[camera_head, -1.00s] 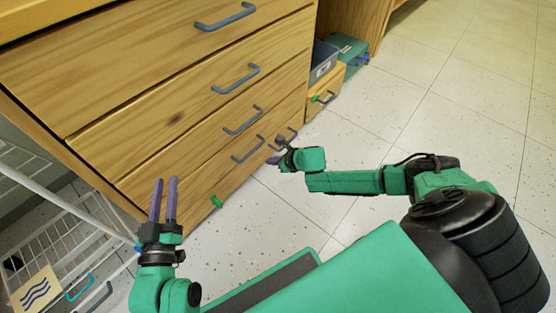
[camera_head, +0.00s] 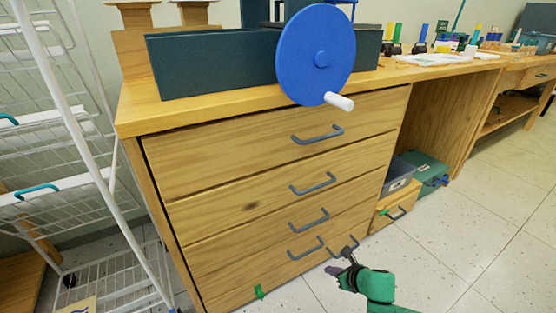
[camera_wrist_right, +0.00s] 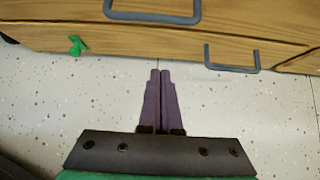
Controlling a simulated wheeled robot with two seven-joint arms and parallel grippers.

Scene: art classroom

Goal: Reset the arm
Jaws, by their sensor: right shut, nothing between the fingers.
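My right gripper (camera_head: 341,268) is low in front of the wooden drawer cabinet (camera_head: 225,195), near its lowest drawer handle in the head view. In the right wrist view its two purple fingers (camera_wrist_right: 160,98) lie together, shut and empty, over the speckled floor. The cabinet front shows at the top of that view, with a grey handle (camera_wrist_right: 232,66) ahead and to the right. My left gripper is not in view now.
A dark box with a blue crank wheel (camera_head: 316,55) stands on the cabinet top. A white wire rack (camera_head: 75,150) is at the left. Bins (camera_head: 398,176) sit right of the cabinet. A green tab (camera_head: 259,291) is low on the cabinet. The tiled floor (camera_head: 495,240) is open at right.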

